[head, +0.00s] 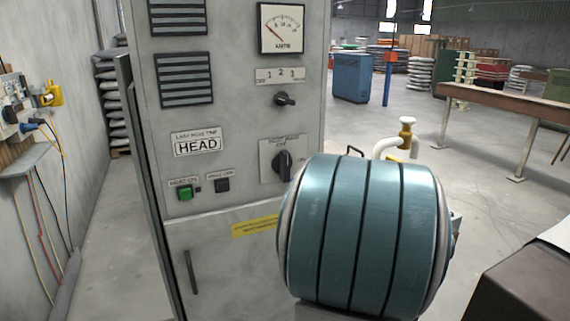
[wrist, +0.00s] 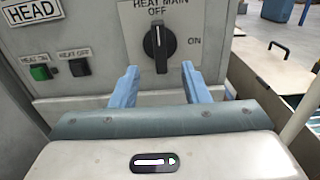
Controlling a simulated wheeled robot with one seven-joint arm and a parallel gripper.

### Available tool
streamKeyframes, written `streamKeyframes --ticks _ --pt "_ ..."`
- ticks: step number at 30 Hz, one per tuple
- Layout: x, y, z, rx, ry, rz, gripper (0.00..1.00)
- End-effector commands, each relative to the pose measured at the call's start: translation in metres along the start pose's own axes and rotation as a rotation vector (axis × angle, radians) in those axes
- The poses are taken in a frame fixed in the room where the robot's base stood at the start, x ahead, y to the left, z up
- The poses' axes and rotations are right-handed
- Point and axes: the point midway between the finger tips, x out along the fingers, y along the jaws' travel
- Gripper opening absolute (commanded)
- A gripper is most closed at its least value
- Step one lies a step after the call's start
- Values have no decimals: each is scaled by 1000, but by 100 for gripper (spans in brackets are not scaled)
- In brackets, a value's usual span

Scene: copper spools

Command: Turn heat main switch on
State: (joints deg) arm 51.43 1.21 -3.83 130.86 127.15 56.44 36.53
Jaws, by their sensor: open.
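The heat main switch (wrist: 159,42) is a black rotary knob on a light plate of the grey cabinet. In the wrist view its white pointer line stands upright, towards the OFF label, with ON at its right. The switch also shows in the head view (head: 283,165), just above my arm. My gripper (wrist: 160,78) is open, its two blue fingers apart below the knob, one to each side of it. Nothing is between the fingers. I cannot tell whether they touch the plate. In the head view my arm hides the gripper.
A green heat-on button (head: 185,193) and a black button (head: 222,185) sit left of the switch. A smaller knob (head: 285,99) and an ammeter (head: 281,28) are above. A pipe with a brass valve (head: 406,132) stands right of the cabinet (head: 235,120). A bench (head: 500,87) is further right.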

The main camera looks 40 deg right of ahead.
Motion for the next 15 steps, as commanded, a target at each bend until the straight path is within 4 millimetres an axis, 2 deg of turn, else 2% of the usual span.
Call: streamKeyframes --ticks 9,15 --pt "63 1 1 0 4 4 42" --pt "96 1 0 -1 4 3 42"
